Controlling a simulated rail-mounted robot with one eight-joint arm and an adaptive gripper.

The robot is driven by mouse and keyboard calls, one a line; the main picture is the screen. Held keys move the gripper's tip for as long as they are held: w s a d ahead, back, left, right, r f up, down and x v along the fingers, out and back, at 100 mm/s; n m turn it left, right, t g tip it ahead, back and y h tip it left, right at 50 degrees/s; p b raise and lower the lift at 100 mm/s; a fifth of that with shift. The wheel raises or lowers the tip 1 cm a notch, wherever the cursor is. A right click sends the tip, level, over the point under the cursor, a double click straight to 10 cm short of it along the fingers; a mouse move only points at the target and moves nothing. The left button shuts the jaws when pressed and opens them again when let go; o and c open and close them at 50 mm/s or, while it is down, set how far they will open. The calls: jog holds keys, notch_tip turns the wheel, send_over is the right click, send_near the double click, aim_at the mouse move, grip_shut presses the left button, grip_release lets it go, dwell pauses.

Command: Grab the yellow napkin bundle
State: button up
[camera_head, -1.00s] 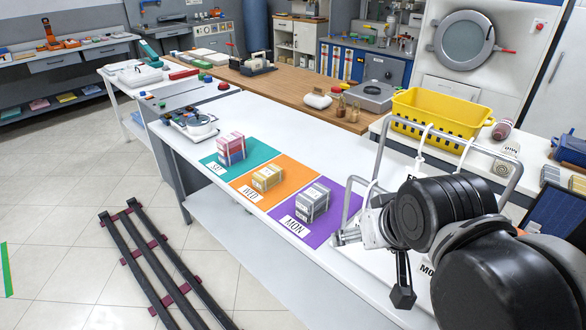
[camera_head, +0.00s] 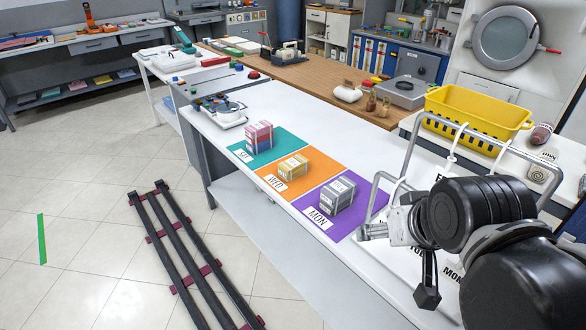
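The yellow napkin bundle (camera_head: 293,167) sits on the orange mat (camera_head: 318,174) marked WED, on the long white table. A red and pink bundle (camera_head: 258,136) sits on the teal mat to its left. A grey bundle (camera_head: 338,195) sits on the purple mat (camera_head: 372,201) marked MON to its right. My gripper (camera_head: 372,231) is at the right, beside the purple mat, apart from the yellow bundle. Its fingers are small and partly hidden by my arm, so I cannot tell whether they are open.
A yellow basket (camera_head: 470,107) stands behind my arm at the right. A metal rack frame (camera_head: 413,143) rises close to my arm. A scale-like device (camera_head: 225,112) stands at the table's far left end. Dark floor rails (camera_head: 190,255) run along the table's front side.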

jog(key=w+a+r+n+g, duration=0.2)
jog(key=w+r+n, duration=0.5)
jog(key=w, duration=0.6)
jog(key=n+g, duration=0.5)
jog(key=n, duration=1.3)
send_over(294, 162)
notch_tip(294, 162, down, 20)
jog(key=r, duration=0.1)
jog(key=f, duration=0.8)
jog(key=shift+s+a+f, duration=0.2)
jog(key=shift+w+d+f+p, duration=0.1)
jog(key=shift+w+f+p, duration=0.1)
jog(key=shift+f, duration=1.1)
jog(key=shift+w+f+p, duration=0.1)
jog(key=shift+f+p, duration=0.1)
jog(key=shift+f, duration=1.1)
jog(key=c, duration=1.3)
